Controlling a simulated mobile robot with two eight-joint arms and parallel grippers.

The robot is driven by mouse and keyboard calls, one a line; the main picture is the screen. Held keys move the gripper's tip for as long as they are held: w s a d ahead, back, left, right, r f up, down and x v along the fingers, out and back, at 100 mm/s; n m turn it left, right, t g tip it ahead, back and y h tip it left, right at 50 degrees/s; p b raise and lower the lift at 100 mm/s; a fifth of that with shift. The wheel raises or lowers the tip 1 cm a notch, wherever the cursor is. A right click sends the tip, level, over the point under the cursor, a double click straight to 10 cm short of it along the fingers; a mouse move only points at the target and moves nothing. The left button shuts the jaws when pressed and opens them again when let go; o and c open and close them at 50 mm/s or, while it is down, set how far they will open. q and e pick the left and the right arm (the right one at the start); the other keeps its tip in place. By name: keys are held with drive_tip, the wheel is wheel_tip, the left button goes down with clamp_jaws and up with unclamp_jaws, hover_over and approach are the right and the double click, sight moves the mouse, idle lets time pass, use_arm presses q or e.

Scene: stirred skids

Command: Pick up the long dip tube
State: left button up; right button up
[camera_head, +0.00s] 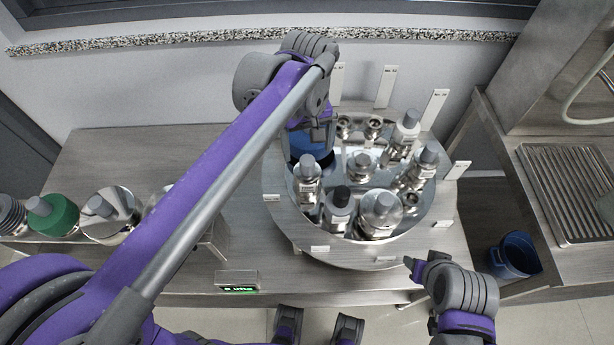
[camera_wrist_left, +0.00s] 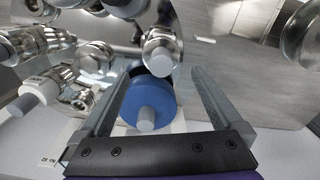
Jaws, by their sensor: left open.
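My left gripper (camera_head: 316,130) reaches down over the back left of a round metal turntable (camera_head: 284,222). In the left wrist view the left gripper (camera_wrist_left: 165,72) is open, its two fingers on either side of a blue round piece (camera_wrist_left: 147,102) with a grey stub. The blue piece also shows under the gripper in the head view (camera_head: 307,150), partly hidden by it. Labels are too small to read, so I cannot tell which piece is the long dip tube. My right gripper (camera_head: 415,268) is low at the right, its fingers not clearly seen.
Several metal fittings with grey caps, such as one at the front (camera_head: 381,212), crowd the turntable. A green-collared piece (camera_head: 57,215) and other fittings stand on the left. A blue bucket (camera_head: 514,256) sits at the right by a slatted drain (camera_head: 575,190). The bench (camera_head: 110,160) is bare at back left.

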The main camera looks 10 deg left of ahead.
sight(308, 160)
use_arm(q)
wheel_tip(308, 160, down, 5)
drive_tip(key=shift+s+d+r, duration=0.1)
drive_tip(key=shift+s+r, duration=0.05)
drive_tip(key=shift+f+b, duration=0.35)
drive_tip(key=shift+f, duration=2.4)
drive_tip(key=c, duration=1.4)
use_arm(e)
drive_tip(key=shift+s+f, duration=0.15)
drive_tip(key=shift+f, duration=0.3)
use_arm(q)
drive_tip(key=shift+o, duration=0.2)
drive_tip(key=shift+r, duration=0.2)
wheel_tip(308, 160, up, 18)
drive_tip(key=p, duration=0.1)
drive_tip(key=shift+f+p, duration=0.15)
drive_tip(key=shift+p, duration=0.2)
use_arm(e)
drive_tip(key=shift+w+r, duration=0.2)
drive_tip(key=shift+r, duration=0.9)
